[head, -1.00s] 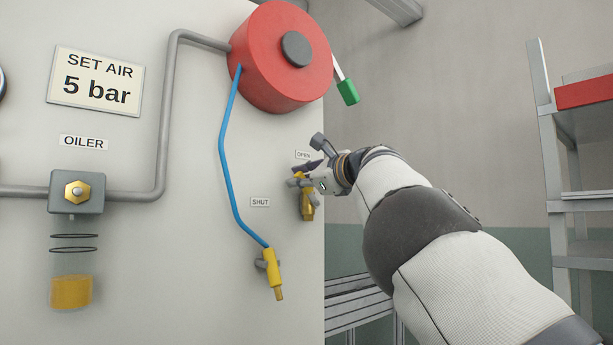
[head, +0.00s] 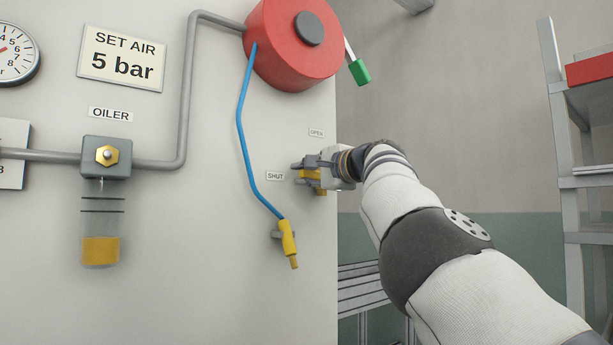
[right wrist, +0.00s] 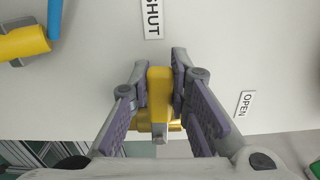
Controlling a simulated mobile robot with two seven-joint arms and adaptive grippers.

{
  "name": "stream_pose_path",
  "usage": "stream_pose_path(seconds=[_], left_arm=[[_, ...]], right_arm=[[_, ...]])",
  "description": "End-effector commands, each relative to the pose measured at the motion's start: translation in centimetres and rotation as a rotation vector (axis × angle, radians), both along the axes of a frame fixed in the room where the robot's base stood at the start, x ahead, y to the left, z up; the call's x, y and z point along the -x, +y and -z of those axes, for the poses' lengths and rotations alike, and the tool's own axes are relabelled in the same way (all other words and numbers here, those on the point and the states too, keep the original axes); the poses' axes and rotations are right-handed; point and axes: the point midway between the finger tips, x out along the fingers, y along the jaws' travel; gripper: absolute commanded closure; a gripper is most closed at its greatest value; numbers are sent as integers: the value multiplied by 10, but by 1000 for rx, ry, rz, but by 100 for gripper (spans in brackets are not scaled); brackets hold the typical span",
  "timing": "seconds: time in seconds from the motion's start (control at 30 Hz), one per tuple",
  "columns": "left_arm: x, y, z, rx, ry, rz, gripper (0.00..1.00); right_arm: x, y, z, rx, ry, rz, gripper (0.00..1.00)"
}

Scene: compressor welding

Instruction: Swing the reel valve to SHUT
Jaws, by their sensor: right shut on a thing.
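The yellow reel valve handle (right wrist: 160,88) lies between the fingers of my right gripper (right wrist: 162,72), which is shut on it. In the right wrist view the handle points up toward the SHUT label (right wrist: 151,18), with the OPEN label (right wrist: 244,104) off to the right. In the head view my right gripper (head: 300,170) is at the panel's right edge, fingers pointing left toward the SHUT label (head: 275,176). The OPEN label (head: 316,133) is above it. The gripper hides most of the valve; some yellow (head: 318,182) shows. My left gripper is not in view.
A red reel (head: 290,45) with a blue hose (head: 243,130) is above. The hose ends at a yellow nozzle (head: 288,237) left of and below the valve. A green tag (head: 359,71) hangs beside the reel. A shelf rack (head: 560,160) stands at the right.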

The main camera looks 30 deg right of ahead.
Motion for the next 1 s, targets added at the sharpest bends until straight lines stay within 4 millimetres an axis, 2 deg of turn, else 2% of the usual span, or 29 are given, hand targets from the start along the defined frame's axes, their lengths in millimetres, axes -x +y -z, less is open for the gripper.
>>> stream_pose_path(seconds=[0.07, 0.73, 0.77, 0.83, 1.0], left_arm=[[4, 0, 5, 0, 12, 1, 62], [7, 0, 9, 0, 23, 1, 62], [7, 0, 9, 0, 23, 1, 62], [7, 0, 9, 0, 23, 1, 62], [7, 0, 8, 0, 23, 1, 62]], right_arm=[[-3, 1, 7, 25, 4, -2, 100], [-4, 0, 7, 79, -2, -1, 100], [-4, 0, 7, 78, -2, -1, 76], [-4, 0, 7, 78, -2, -1, 62], [-4, 0, 6, 76, -5, -1, 62]])
